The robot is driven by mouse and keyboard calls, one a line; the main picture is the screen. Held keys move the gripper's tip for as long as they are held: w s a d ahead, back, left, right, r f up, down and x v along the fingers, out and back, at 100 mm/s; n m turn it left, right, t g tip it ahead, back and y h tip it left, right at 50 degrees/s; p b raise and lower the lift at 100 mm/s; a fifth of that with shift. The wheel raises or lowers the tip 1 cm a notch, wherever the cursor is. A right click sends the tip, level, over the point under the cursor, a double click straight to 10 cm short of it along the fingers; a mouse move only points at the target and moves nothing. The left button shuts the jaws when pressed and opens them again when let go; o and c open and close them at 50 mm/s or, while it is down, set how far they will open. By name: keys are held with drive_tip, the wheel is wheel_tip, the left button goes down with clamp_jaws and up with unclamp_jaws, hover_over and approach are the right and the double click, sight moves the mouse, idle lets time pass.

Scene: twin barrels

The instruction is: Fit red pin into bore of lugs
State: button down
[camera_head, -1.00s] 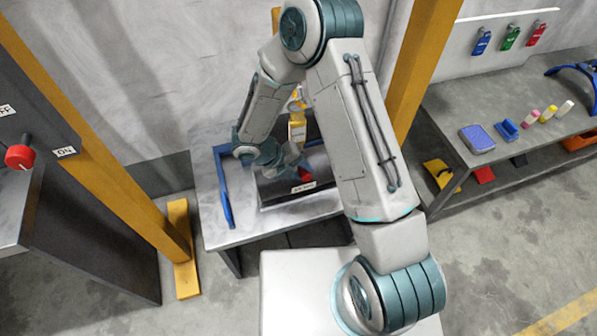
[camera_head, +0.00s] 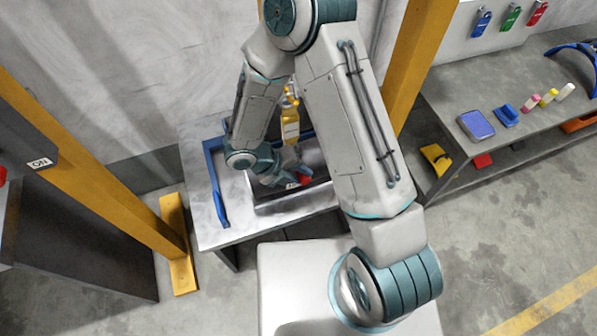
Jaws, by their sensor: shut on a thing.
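My gripper (camera_head: 290,178) is low over the work table, largely hidden behind my own wrist and forearm. A small red piece (camera_head: 304,179), which looks like the red pin, shows at its fingertips. My gripper is shut on it. A yellow part (camera_head: 290,128) hangs upright just behind the gripper, with a pale label on it. A dark tray-like fixture with a light front face (camera_head: 285,205) lies under the gripper. The lugs and their bore cannot be made out at this size, and whether the pin touches them cannot be told.
The table (camera_head: 200,170) has a blue bar (camera_head: 219,195) along its left side. Yellow posts (camera_head: 100,175) stand left and right of it. A side bench (camera_head: 470,105) at right holds a blue pad (camera_head: 476,125) and several small items.

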drive_tip(key=shift+a+r+p, duration=0.15)
drive_tip(key=shift+p, duration=0.25)
idle(0.4)
idle(1.0)
drive_tip(key=shift+w+p, duration=0.3)
drive_tip(key=shift+w, duration=0.1)
